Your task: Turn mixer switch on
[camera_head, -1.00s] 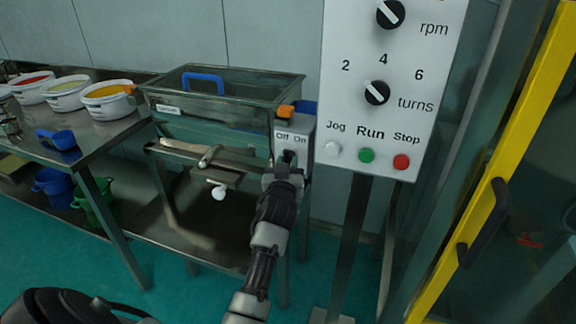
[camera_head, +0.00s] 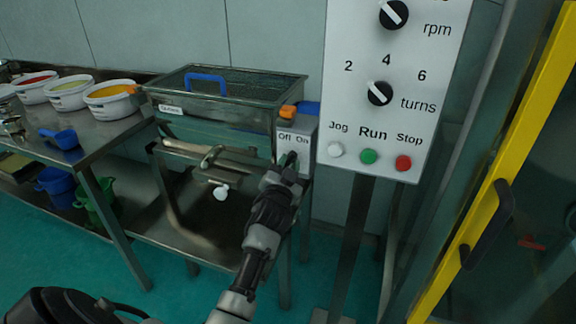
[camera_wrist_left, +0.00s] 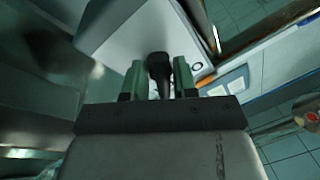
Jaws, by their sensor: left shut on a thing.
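The mixer switch box (camera_head: 301,131) is a grey box with "Off" and "On" labels, at the right end of the sieve unit in the head view. It also shows as a pale box in the left wrist view (camera_wrist_left: 125,35). My left gripper (camera_head: 288,165) is at the front of this box, just below the labels. In the left wrist view a dark switch knob (camera_wrist_left: 158,68) stands between the two green-grey fingers of the gripper (camera_wrist_left: 159,82), which is shut on it. In the head view the gripper mostly hides the knob. My right gripper is not in view.
A control panel (camera_head: 398,70) with knobs and Jog, Run and Stop buttons stands close to the right. The sieve (camera_head: 235,90) with a blue handle is left of the box. A table (camera_head: 108,128) with several tubs stands further left. A yellow door frame (camera_head: 490,190) is at right.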

